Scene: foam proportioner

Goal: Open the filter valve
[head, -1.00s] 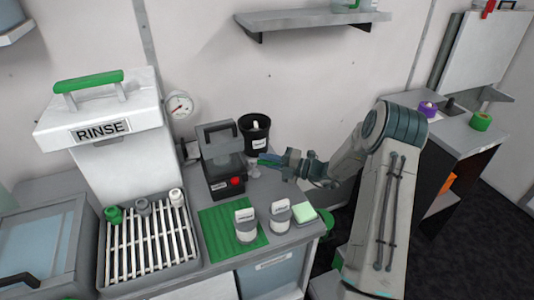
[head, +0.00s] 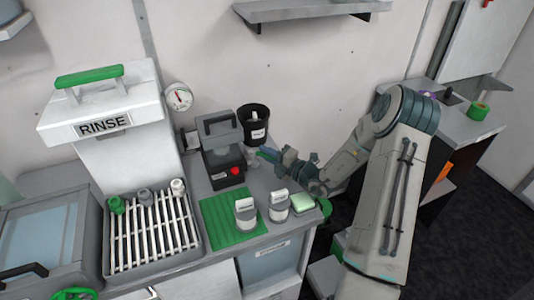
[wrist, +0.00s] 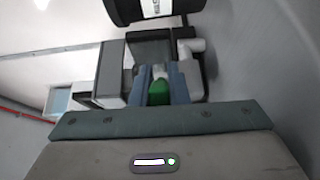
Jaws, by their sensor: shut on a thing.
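In the wrist view, the filter valve's green handle (wrist: 158,92) sits between the two blue-grey fingers of my gripper (wrist: 161,84), which is shut on it. A pale fitting lies just beyond it. In the head view, my gripper (head: 264,155) reaches in from the right, beneath the black cup (head: 254,124) and to the right of the dark grey unit with a red button (head: 221,152). The handle is mostly hidden there by the fingers, so I cannot tell its exact angle.
The rinse station (head: 105,105) is at the left. A shelf (head: 300,12) hangs above. A gauge (head: 179,97) is on the wall.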

